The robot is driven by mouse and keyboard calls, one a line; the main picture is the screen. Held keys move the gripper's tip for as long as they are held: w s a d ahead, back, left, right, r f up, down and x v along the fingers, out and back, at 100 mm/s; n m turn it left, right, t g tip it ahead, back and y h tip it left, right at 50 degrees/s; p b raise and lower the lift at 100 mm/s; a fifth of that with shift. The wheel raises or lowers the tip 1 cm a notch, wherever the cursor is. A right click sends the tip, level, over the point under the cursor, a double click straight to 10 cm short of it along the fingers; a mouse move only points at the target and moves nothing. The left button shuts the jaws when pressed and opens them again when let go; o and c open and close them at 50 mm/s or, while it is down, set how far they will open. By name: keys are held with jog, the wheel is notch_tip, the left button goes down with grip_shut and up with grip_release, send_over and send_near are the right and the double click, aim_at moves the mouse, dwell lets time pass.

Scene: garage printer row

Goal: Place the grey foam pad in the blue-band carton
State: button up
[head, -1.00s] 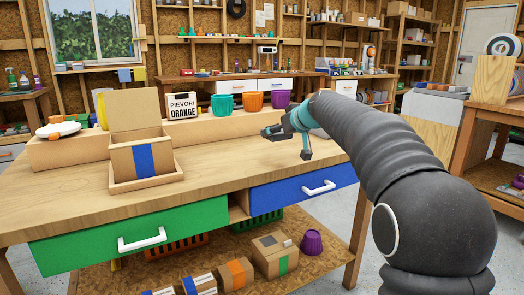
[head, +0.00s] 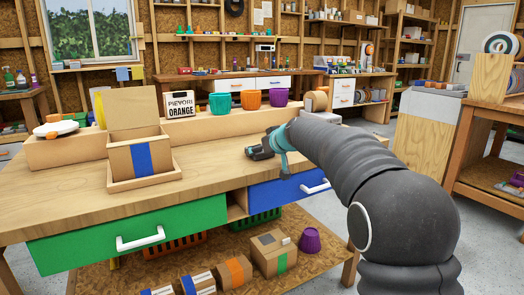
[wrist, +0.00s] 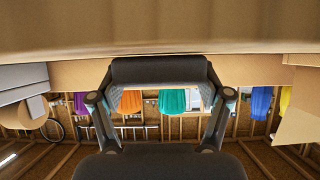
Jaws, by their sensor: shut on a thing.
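The blue-band carton (head: 120,161) stands open on the left of the bench, its flap raised at the back and a blue band down its front. Its inside is hidden by the front wall. My gripper (head: 259,152) is over the bench, well to the right of the carton and apart from it. In the wrist view my gripper (wrist: 160,88) is shut on a dark grey block, the grey foam pad (wrist: 158,70), held between the fingers. The pad is hard to make out in the head view.
The carton sits in a shallow wooden tray (head: 145,182). Behind it, a ledge holds a PIEVORI ORANGE box (head: 180,105) and teal, orange and purple pots (head: 250,98). The bench top (head: 215,165) between gripper and carton is clear.

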jog(key=shift+f, duration=0.15)
jog(key=o, duration=0.8)
jog(key=shift+r, duration=0.2)
jog(key=b+v, duration=0.1)
jog(key=v, duration=1.1)
jog(key=shift+d+b, duration=0.1)
jog(key=shift+b, duration=0.3)
